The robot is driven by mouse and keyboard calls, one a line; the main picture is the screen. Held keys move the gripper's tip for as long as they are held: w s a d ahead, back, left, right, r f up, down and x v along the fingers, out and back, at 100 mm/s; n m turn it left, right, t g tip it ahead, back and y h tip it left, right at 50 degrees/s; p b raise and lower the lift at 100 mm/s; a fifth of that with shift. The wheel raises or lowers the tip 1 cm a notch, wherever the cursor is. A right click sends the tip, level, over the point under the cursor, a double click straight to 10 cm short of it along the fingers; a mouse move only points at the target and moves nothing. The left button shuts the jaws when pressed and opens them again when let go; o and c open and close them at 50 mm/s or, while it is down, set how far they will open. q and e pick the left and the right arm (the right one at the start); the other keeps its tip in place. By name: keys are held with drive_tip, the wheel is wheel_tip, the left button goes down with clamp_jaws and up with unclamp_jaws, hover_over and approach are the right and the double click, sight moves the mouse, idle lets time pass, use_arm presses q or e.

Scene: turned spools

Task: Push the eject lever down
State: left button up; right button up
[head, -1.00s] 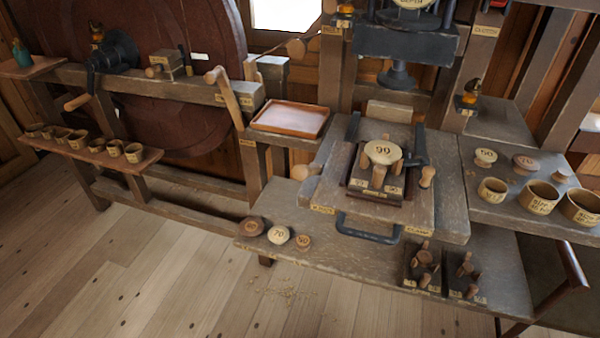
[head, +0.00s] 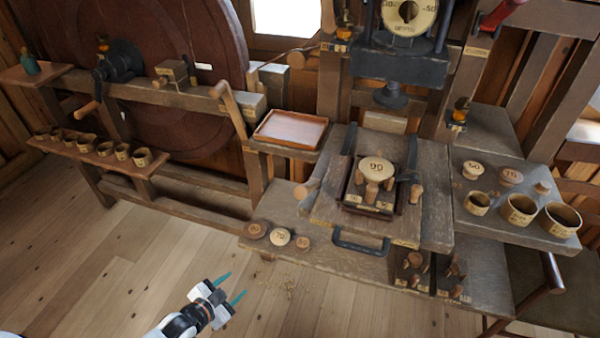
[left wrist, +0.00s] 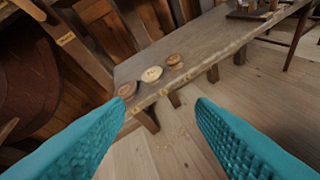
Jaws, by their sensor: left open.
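My left gripper (head: 232,287) is open and empty above the floor in front of the bench. Its two teal fingers also frame the left wrist view (left wrist: 161,108). A red handle (head: 503,13) shows at the top right, near a small label (head: 477,52) too blurred to read surely. A wooden lever (head: 231,105) leans up beside the brown tray. I cannot tell which of these is the eject lever. Both stand well apart from my gripper. My right gripper is not in view.
The bench holds a press with a round dial (head: 410,14), a plate with a disc marked 90 (head: 377,167), and a brown tray (head: 290,129). Three round discs lie near the bench's front left edge (head: 280,237). Several cups stand on the left shelf (head: 105,148). Floor (head: 120,250) is clear at left.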

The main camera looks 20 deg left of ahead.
use_arm(q)
drive_tip(key=w+d+r+m+t+h+p, duration=0.1)
drive_tip(key=d+r+m+h, duration=0.1)
drive_tip(key=r, duration=0.7)
drive_tip(key=w+d+r+m+t+h+p, duration=0.1)
drive_tip(key=w+d+r+h+p, duration=0.15)
drive_tip(key=r, duration=0.65)
drive_tip(key=m+t+h, duration=0.1)
drive_tip(key=m+h, duration=0.2)
approach(297, 195)
drive_tip(key=shift+y, duration=0.25)
drive_tip(key=p+x, duration=0.3)
drive_tip(key=x, duration=0.8)
drive_tip(key=shift+s+d+r, duration=0.1)
drive_tip(key=shift+r, duration=0.05)
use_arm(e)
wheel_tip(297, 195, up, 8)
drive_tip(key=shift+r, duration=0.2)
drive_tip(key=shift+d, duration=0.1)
use_arm(q)
clamp_jaws()
